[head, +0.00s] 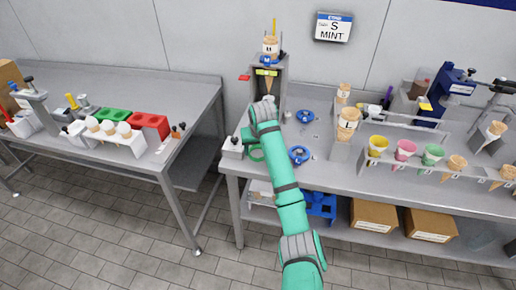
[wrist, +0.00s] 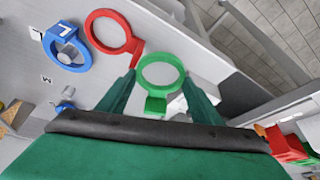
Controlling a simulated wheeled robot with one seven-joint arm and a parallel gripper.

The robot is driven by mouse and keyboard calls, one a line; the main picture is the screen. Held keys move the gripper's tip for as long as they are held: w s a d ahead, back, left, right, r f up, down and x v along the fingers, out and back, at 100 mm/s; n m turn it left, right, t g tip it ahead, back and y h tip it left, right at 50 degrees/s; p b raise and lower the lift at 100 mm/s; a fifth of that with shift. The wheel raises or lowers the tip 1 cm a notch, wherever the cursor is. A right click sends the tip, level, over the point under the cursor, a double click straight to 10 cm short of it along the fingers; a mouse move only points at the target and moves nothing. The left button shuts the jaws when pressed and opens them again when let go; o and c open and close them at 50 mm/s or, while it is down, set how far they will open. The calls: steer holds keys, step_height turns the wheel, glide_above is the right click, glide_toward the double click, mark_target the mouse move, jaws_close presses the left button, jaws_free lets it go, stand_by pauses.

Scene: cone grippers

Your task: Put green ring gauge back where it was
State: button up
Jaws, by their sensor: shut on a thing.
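The green ring gauge (wrist: 161,71) is a flat ring with a short square tab. In the wrist view it sits between the two fingers of my gripper (wrist: 160,88), with its tab toward the palm. My gripper is shut on it. In the head view the green ring (head: 256,154) shows at the left end of the right-hand bench, partly hidden by my arm. A red ring gauge (wrist: 112,30) lies close beside the green one in the wrist view. A blue ring gauge (wrist: 65,45) lies farther left, near a printed M.
The right-hand bench (head: 228,166) also holds blue rings (head: 299,155), a grey stand (head: 268,82) and a rack with coloured cups (head: 405,149). A left table (head: 190,112) carries a white egg holder (head: 107,137) and red and green blocks. A floor gap separates the tables.

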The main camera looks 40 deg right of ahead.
steer(key=shift+f, duration=0.2)
steer(key=o, duration=1.1)
steer(key=v, duration=1.3)
steer(key=shift+w+r, duration=0.15)
steer(key=shift+r, duration=0.05)
